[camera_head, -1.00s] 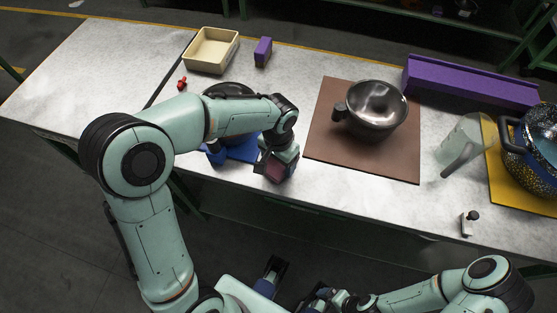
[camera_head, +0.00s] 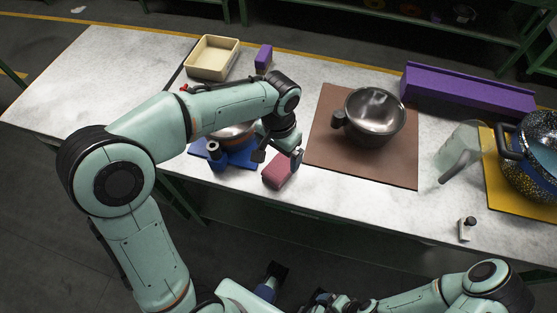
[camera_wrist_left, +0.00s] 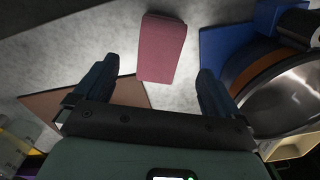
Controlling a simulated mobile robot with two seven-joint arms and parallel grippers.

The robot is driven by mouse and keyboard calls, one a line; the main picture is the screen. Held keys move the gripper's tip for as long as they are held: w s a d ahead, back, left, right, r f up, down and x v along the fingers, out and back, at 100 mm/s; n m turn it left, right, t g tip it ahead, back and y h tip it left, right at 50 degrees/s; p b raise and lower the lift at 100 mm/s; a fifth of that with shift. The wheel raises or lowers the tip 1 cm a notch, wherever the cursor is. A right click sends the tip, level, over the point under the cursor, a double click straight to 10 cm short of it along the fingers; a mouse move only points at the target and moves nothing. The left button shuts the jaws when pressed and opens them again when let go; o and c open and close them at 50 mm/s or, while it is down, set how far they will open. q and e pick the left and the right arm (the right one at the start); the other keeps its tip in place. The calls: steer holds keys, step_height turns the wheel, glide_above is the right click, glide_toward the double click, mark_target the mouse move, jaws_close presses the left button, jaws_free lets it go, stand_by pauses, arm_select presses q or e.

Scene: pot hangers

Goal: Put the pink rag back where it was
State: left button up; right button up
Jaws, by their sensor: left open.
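The pink rag (camera_head: 277,171) is a folded block lying on the white table near its front edge, to the right of the blue mat. In the left wrist view the pink rag (camera_wrist_left: 162,48) lies flat beyond the fingertips, roughly between them. My left gripper (camera_head: 278,156) is just behind and above the rag. In the left wrist view the left gripper (camera_wrist_left: 156,72) has its two dark fingers wide apart with nothing between them. My right arm shows at the bottom right, and its gripper (camera_head: 318,299) is too small and dark to read.
A blue mat (camera_head: 245,160) with a metal pot (camera_head: 233,133) lies left of the rag. A brown mat (camera_head: 402,174) with a metal bowl (camera_head: 375,115) lies right. A cream tray (camera_head: 214,57) and purple block (camera_head: 263,59) stand behind. Bare table lies at the left.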

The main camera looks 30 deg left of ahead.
mark_target(278, 168)
arm_select(q)
step_height(278, 168, up, 4)
steer(key=shift+f, duration=0.1)
arm_select(e)
steer(key=shift+w+r, duration=0.1)
steer(key=shift+r, duration=0.25)
